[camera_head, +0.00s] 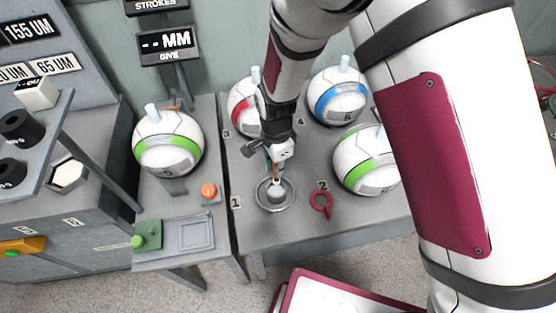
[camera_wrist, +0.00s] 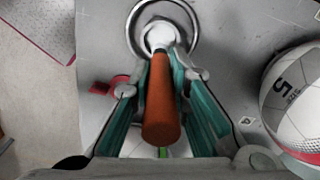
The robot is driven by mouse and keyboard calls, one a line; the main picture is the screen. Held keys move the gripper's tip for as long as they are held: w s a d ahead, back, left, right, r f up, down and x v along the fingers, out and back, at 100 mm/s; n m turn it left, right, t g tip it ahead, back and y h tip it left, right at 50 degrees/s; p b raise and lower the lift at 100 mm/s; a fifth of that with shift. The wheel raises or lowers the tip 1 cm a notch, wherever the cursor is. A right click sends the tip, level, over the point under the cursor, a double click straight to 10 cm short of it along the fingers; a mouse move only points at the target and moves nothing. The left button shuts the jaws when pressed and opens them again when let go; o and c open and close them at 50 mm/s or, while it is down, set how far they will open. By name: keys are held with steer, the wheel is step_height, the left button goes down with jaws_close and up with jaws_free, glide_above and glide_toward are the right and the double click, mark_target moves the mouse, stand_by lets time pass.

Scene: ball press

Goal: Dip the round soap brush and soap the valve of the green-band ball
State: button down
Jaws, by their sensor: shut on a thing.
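My gripper (camera_head: 276,160) is shut on the orange handle of the round soap brush (camera_wrist: 162,108). The brush points down, and its pale round head (camera_wrist: 159,36) is inside the rim of the round metal dish (camera_head: 262,207) on the grey table. I cannot tell how deep the head sits. One green-band ball (camera_head: 168,143) rests on the left stand, with a pale valve stem sticking up from its top. Another green-band ball (camera_head: 362,160) sits on the table at right, partly hidden by my arm.
A red-band ball (camera_head: 240,107) and a blue-band ball (camera_head: 338,97) stand behind my gripper. A red ring tool (camera_head: 321,200) lies right of the dish. An orange knob (camera_head: 208,190) and green button (camera_head: 138,242) are on the left stand. Display signs (camera_head: 166,44) rise behind.

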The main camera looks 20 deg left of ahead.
mark_target(276, 179)
steer(key=shift+f+b, duration=1.1)
steer(key=shift+f, duration=2.3)
steer(key=shift+r+p, duration=2.3)
steer(key=shift+r, duration=2.2)
